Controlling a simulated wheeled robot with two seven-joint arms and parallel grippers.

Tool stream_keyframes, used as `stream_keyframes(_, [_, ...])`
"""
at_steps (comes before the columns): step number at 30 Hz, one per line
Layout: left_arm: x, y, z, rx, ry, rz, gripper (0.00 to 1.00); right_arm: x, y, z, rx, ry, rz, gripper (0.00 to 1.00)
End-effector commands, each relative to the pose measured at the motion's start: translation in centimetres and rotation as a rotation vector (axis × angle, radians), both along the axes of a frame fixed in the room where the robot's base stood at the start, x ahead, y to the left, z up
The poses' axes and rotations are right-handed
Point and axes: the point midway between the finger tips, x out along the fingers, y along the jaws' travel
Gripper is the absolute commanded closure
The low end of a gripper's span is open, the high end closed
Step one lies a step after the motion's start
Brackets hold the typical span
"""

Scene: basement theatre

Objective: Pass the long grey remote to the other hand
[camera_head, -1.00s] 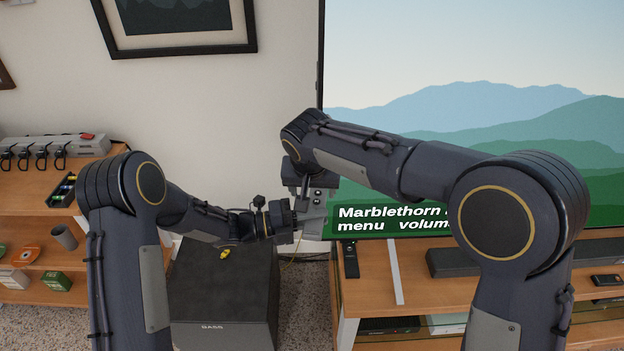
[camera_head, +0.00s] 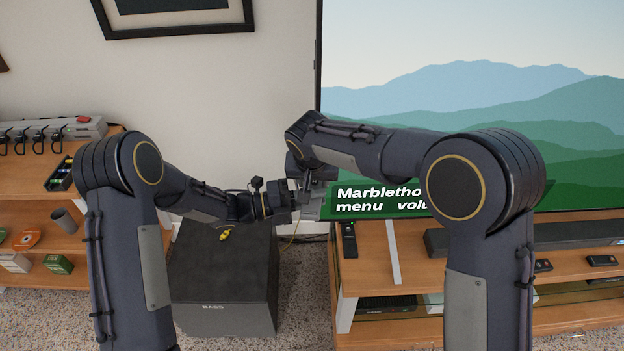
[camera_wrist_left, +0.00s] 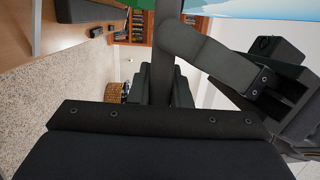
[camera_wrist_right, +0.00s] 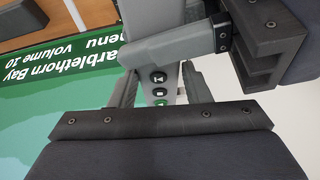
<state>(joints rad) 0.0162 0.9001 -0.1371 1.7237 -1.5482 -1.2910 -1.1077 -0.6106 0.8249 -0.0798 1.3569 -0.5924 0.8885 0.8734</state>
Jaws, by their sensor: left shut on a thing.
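The long grey remote (camera_wrist_right: 158,80) shows its round buttons in the right wrist view. My left gripper (camera_head: 297,201) is shut on it; in the right wrist view a left finger crosses the remote. The remote also shows as a grey bar (camera_wrist_left: 166,75) in the left wrist view, running between the left fingers. My right gripper (camera_wrist_right: 160,92) is open, its fingers on either side of the remote's buttoned part. In the head view the two grippers meet in front of the screen's lower left corner, and the remote is mostly hidden there.
A black speaker box (camera_head: 225,280) stands on the floor below the grippers. The wooden media shelf (camera_head: 370,275) at right holds a black remote (camera_head: 348,240) and small devices. A left shelf (camera_head: 35,182) holds a power strip and small items. The large screen (camera_head: 470,130) is behind the right arm.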

Motion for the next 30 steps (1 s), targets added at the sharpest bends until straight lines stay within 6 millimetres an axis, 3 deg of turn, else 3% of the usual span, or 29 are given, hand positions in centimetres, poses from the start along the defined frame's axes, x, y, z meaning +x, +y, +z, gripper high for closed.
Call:
stream_keyframes(1, [-0.1, -0.2, 0.1, -0.002, -0.001, -0.006, 1.0, -0.1, 0.4, 0.1, 0.007, -0.001, 0.006, 0.69])
stream_keyframes(5, [-0.1, -0.3, 0.1, -0.003, -0.002, -0.008, 1.0, -0.2, 0.6, 0.1, 0.01, -0.001, 0.01, 0.85])
stream_keyframes(6, [-0.1, -0.3, 0.1, -0.003, -0.002, -0.008, 0.78, -0.2, 0.7, 0.2, 0.011, -0.002, 0.01, 0.89])
stream_keyframes(11, [-0.1, -0.3, 0.1, -0.003, -0.001, -0.007, 0.57, -0.2, 0.6, 0.2, 0.01, -0.002, 0.008, 0.89])
stream_keyframes(22, [-0.2, 0.5, 0.0, -0.001, -0.001, -0.003, 0.57, -0.1, 0.4, 0.1, 0.007, -0.001, 0.006, 0.89])
stream_keyframes(30, [-1.4, 5.6, 0.0, -0.001, 0.001, 0.001, 0.57, -0.1, 0.4, 0.1, 0.006, -0.001, 0.006, 0.89])
